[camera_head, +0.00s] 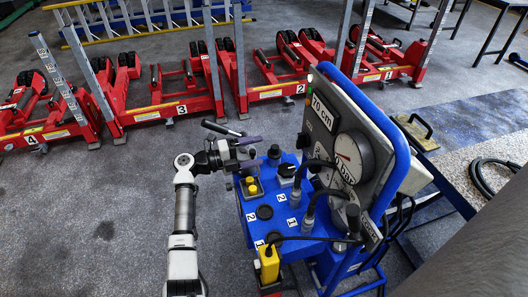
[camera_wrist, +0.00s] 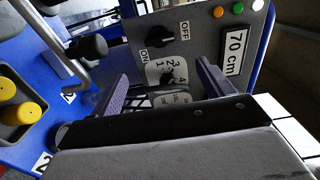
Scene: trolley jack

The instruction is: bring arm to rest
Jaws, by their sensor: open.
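My gripper (camera_head: 254,152) is at the upper left side of the blue control trolley (camera_head: 262,222), above or beside its deck. Its two purple-grey fingers are apart with nothing between them. In the wrist view my gripper (camera_wrist: 166,82) faces the grey panel (camera_wrist: 205,50). The selector knob (camera_wrist: 172,74), marked with numbers, shows between the fingers. I cannot tell whether a finger touches the trolley. My arm reaches up from the bottom of the head view.
The panel carries an ON/OFF knob (camera_wrist: 165,35), a 70 cm display (camera_head: 323,112) and a round gauge (camera_head: 349,158). Yellow buttons (camera_wrist: 22,112) and a black-knobbed lever (camera_wrist: 92,46) are close by. Several red jacks (camera_head: 165,108) stand behind. Floor left of my arm is clear.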

